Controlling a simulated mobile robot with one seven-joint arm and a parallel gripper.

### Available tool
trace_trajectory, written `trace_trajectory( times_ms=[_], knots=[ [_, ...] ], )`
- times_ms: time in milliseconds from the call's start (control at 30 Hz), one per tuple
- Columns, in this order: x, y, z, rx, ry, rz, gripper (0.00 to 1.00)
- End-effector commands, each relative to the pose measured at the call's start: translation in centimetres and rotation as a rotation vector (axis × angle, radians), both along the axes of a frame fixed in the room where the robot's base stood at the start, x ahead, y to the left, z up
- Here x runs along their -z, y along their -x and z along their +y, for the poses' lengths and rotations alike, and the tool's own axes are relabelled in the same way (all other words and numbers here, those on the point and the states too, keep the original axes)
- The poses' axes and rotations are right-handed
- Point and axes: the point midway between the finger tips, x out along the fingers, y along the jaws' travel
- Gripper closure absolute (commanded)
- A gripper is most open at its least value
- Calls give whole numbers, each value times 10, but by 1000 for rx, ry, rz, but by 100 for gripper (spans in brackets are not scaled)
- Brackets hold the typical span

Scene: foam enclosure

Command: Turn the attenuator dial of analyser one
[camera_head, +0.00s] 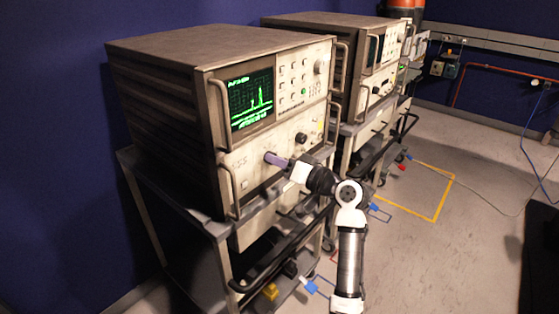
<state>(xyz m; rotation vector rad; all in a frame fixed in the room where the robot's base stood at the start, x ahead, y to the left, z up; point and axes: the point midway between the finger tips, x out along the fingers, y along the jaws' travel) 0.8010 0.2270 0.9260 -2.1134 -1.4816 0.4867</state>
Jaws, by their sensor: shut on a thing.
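The nearer analyser (222,150) is a tall beige-fronted instrument with a brown top, standing on a cart. Its screen (251,98) is lit with a green trace. My arm reaches up from the lower right to its lower front panel. My gripper (272,158) is at that panel, with a purplish part showing at its tip against the panel. It is shut on what appears to be the attenuator dial, which is mostly hidden by the gripper. Another dark knob (301,138) sits on the panel to the upper right of the gripper. The dial's marks are too small to read.
A second, similar analyser (375,62) stands on its own cart behind to the right. Metal handles (229,191) stick out at the front edges of the nearer analyser. The cart (215,232) is below. Open floor (450,255) lies to the right, with yellow tape and cables.

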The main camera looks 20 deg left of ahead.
Motion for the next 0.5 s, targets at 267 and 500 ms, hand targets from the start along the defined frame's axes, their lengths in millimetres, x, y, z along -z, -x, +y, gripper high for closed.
trace_trajectory(
  times_ms=[267,500],
  knots=[
    [-1,-1,-1,3,-2,-3,67],
    [-1,0,-1,1,-1,-2,48]
  ],
)
